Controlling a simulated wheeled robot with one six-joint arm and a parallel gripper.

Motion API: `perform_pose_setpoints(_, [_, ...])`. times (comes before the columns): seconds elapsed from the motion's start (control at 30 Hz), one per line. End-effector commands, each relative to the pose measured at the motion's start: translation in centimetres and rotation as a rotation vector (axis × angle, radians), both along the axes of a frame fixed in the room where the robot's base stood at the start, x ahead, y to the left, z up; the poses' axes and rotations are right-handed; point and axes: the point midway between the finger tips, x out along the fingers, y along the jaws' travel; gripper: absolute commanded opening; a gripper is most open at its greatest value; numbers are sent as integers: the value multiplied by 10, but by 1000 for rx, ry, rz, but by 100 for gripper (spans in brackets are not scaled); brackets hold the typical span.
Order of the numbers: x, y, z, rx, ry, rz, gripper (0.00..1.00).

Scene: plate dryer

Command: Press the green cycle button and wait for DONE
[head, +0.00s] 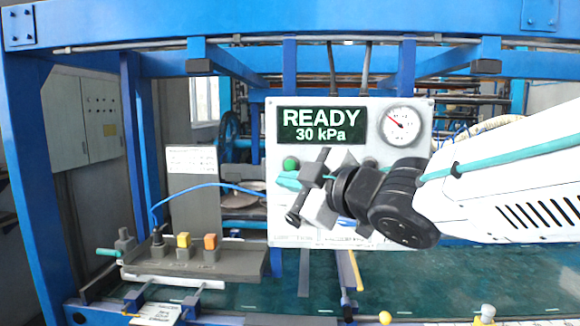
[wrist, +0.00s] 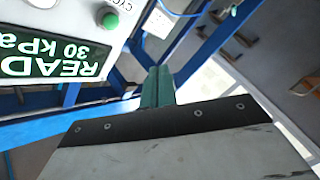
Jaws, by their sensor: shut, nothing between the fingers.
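The green cycle button (head: 291,163) is on the left side of a white control panel (head: 345,103), just below the display (head: 322,125), which reads READY 30 kPa. In the wrist view the button (wrist: 110,20) shows at upper left, with the panel upside down. My gripper (head: 286,181) is shut and empty, with its teal fingertips just below the button in the head view. In the wrist view the shut fingers (wrist: 157,86) are apart from the button in the picture. My wrist hides the lower middle of the panel.
A round gauge (head: 401,125) sits at the panel's upper right. Blue frame posts (head: 133,150) and beams surround the panel. A grey tray (head: 240,262) with yellow and orange blocks stands at lower left, with a blue hose (head: 205,186) arching above it.

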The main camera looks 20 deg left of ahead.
Motion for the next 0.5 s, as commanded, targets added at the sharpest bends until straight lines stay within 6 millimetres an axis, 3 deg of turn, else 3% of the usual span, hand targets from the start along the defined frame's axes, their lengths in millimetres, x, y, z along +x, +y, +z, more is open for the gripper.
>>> perform_pose_setpoints(0.17, [11,2,0,-1,0,-2,0])
perform_pose_setpoints(0.5, [57,13,0,0,1,-4,0])
